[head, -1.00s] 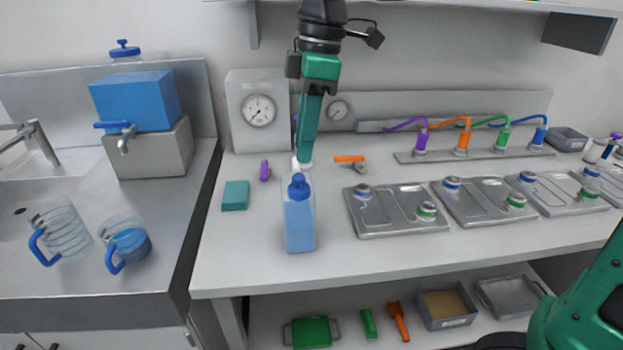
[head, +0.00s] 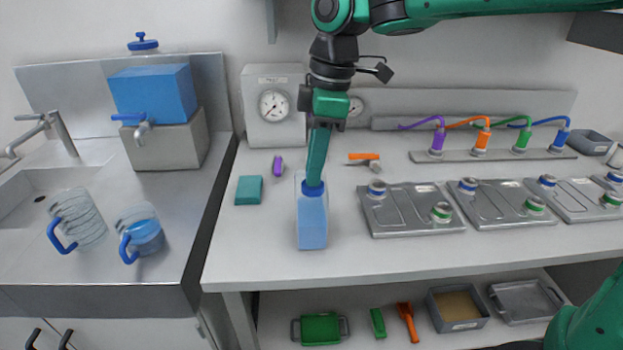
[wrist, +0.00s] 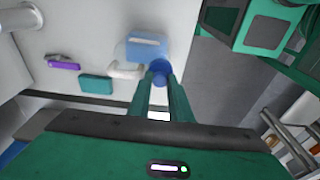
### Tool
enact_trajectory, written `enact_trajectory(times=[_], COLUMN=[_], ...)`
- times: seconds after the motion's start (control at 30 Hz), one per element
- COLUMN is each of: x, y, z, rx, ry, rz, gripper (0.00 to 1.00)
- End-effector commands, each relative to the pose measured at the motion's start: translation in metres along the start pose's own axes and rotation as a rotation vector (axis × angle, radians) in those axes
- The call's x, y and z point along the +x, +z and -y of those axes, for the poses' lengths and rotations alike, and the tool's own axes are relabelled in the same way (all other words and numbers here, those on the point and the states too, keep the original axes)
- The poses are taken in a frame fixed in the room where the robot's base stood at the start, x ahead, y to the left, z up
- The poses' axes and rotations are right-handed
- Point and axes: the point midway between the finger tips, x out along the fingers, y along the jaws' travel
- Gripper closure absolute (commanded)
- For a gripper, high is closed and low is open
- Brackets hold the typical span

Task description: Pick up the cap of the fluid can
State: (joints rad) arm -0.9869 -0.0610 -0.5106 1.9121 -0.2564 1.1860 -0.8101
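The fluid can (head: 312,225) is a translucent pale-blue bottle standing upright near the front edge of the bench. Its blue cap (head: 313,187) is at the can's top, partly hidden by my green fingers. My gripper (head: 315,181) points down from above, its fingertips at the cap. In the wrist view, the cap (wrist: 159,67) lies between the tips of my two fingers (wrist: 160,76), with the can (wrist: 146,48) beyond it. The fingers are a cap's width apart. I cannot tell whether they press on the cap.
A teal block (head: 249,190) and a purple item (head: 278,166) lie left of the can. An orange-handled item (head: 364,157) lies behind it to the right. Metal trays (head: 408,222) with capped ports fill the bench at right. A sink unit with jugs (head: 143,237) stands left.

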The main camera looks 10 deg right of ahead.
Motion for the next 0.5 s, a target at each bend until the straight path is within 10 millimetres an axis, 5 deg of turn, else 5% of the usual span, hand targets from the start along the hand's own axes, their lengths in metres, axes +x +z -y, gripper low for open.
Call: enact_trajectory(times=[0.5], x=[-0.012], y=[-0.002], z=[-0.001], rx=[0.001], ry=[0.002], rz=[-0.001], gripper=[1.0])
